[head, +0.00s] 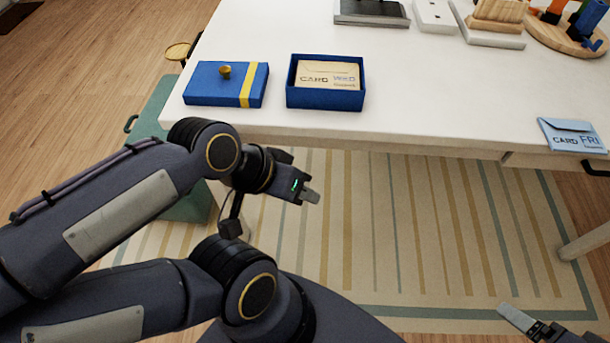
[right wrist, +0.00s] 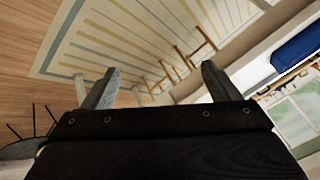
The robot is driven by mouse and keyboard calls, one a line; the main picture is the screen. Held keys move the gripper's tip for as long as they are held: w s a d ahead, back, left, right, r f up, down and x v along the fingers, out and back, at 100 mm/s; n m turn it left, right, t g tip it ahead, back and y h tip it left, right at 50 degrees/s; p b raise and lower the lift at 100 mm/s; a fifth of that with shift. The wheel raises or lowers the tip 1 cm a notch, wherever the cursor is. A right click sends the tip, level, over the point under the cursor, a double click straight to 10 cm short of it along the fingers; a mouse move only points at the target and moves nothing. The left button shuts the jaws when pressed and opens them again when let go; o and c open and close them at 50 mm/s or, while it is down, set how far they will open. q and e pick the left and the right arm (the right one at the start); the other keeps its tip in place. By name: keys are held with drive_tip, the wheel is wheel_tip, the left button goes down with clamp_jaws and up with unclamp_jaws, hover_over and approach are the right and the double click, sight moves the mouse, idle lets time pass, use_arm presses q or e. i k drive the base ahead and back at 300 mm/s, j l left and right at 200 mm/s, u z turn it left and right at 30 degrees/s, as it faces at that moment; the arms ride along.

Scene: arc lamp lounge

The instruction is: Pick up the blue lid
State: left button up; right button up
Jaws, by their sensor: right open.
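The blue lid (head: 205,84) lies flat at the near left of the white table in the head view. It has a yellow stripe and a small gold knob on top. My left gripper (head: 310,190) is in front of the table edge, apart from the lid and lower right of it. Its fingers overlap from this angle, so I cannot tell whether they are open. My right gripper (right wrist: 158,82) is open and empty in the right wrist view, over the floor. It also shows at the bottom right of the head view (head: 525,322), far from the lid.
An open blue box (head: 325,99) holding cards stands right of the lid on the white table (head: 420,98). A blue card envelope (head: 572,135) lies at the right front edge. Trays and a round wooden board (head: 562,38) stand at the back. The middle of the table is clear.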

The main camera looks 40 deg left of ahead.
sight(235, 84)
drive_tip(key=u, duration=1.8)
